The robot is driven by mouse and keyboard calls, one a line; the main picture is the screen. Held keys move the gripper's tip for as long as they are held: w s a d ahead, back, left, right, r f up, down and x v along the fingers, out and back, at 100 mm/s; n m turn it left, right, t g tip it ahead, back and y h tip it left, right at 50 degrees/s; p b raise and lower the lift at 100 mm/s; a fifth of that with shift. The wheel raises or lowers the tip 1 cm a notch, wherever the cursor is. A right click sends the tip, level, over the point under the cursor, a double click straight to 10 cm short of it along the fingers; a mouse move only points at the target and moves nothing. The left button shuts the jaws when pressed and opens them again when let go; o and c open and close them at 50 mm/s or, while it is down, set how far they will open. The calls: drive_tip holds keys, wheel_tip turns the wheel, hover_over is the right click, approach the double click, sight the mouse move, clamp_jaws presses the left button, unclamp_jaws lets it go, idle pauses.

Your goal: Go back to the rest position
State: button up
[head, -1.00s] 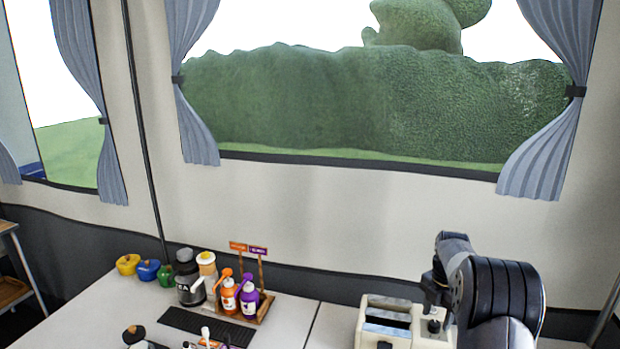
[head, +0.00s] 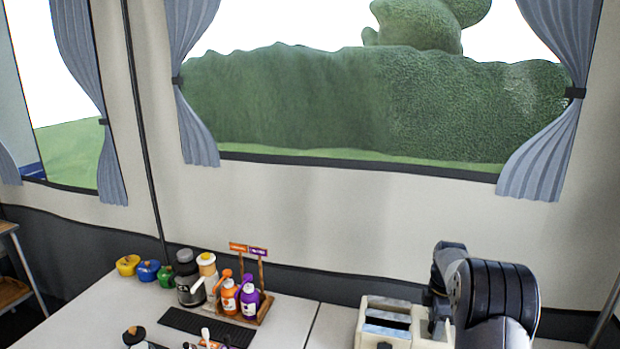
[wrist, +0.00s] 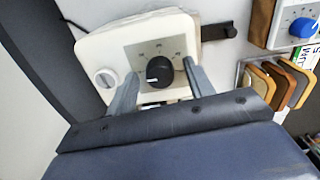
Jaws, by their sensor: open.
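Beyond the fingers is the face of a white appliance with a black dial (wrist: 159,71) and a round pale button (wrist: 105,78). The fingers overlap this face in the picture; I cannot tell whether they touch it. In the head view my black arm is folded at the lower right, and the gripper is not visible there. A cream toaster (head: 375,302) stands just left of the arm.
Pump bottles, orange (head: 229,297) and purple (head: 249,297), stand in a wooden rack on the white table. A dark jar (head: 187,280) and small coloured pots (head: 148,270) are left of them. The wrist view shows coloured boards (wrist: 283,84) and a blue-knobbed box (wrist: 297,27) at right.

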drive_tip(key=m, duration=0.8)
drive_tip(key=shift+m, duration=0.3)
drive_tip(key=m, duration=0.3)
drive_tip(key=shift+m, duration=2.3)
